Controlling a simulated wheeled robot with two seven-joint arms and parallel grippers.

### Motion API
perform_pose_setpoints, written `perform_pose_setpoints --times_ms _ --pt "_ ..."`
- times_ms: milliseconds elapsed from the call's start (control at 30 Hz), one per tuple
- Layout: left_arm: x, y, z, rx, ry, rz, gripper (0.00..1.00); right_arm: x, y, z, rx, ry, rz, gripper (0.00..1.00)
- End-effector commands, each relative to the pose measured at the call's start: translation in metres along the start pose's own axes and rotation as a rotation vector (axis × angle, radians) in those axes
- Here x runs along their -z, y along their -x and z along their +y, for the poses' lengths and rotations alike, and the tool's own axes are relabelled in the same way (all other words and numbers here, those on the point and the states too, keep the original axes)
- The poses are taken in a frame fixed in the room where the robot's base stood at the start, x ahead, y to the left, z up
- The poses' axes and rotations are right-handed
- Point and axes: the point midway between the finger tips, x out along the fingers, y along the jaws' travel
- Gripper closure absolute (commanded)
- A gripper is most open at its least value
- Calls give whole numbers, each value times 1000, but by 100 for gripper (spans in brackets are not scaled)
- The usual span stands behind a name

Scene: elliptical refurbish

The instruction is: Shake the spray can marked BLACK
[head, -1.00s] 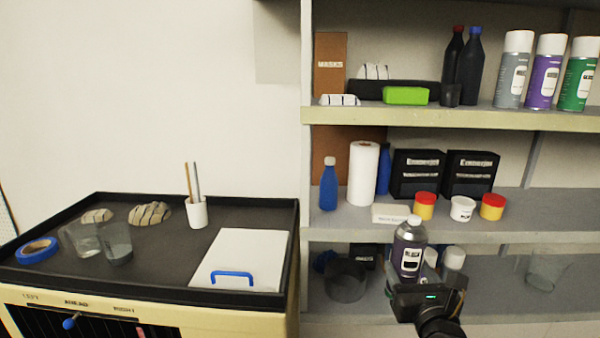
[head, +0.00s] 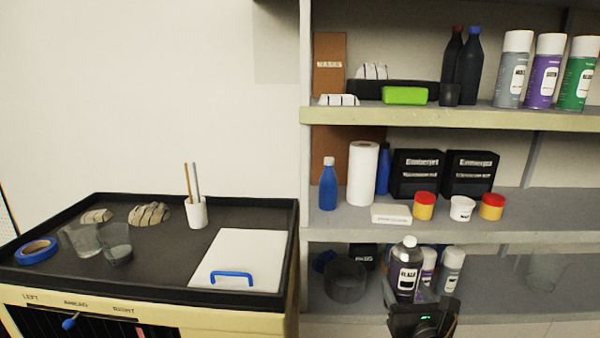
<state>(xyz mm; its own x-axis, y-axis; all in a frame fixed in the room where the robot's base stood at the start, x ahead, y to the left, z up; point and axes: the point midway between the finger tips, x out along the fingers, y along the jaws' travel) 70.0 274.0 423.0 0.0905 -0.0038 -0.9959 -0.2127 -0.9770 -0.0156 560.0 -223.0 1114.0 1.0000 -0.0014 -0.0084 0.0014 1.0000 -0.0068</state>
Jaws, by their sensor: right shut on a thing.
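My right gripper (head: 416,297) comes up from the bottom edge and is shut on this can. The gripper hides the can's lower part. I cannot tell whether the can's base touches the shelf. My left gripper is out of view.
The shelf board (head: 400,236) above is close to the cap. Clear glassware (head: 545,270) stands farther right.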

Motion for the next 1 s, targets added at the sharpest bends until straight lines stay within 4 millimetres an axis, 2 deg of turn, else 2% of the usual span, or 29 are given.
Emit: perform_pose_setpoints --times_ms 33,200,367,533,700,767,1000 --pt "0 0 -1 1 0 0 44 -24 0 2 -3 -16 -19 82" --pt "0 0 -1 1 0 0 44 -59 0 1 -1 -16 -14 82" --pt "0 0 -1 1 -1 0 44 -65 0 0 -1 -6 -7 82" --pt "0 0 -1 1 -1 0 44 -37 0 -1 1 4 -2 82" --pt "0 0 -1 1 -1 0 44 9 1 0 1 1 2 82" --pt "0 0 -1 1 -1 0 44 8 0 2 1 -12 -8 82" --pt "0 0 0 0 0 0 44 26 0 1 1 -11 -6 82"
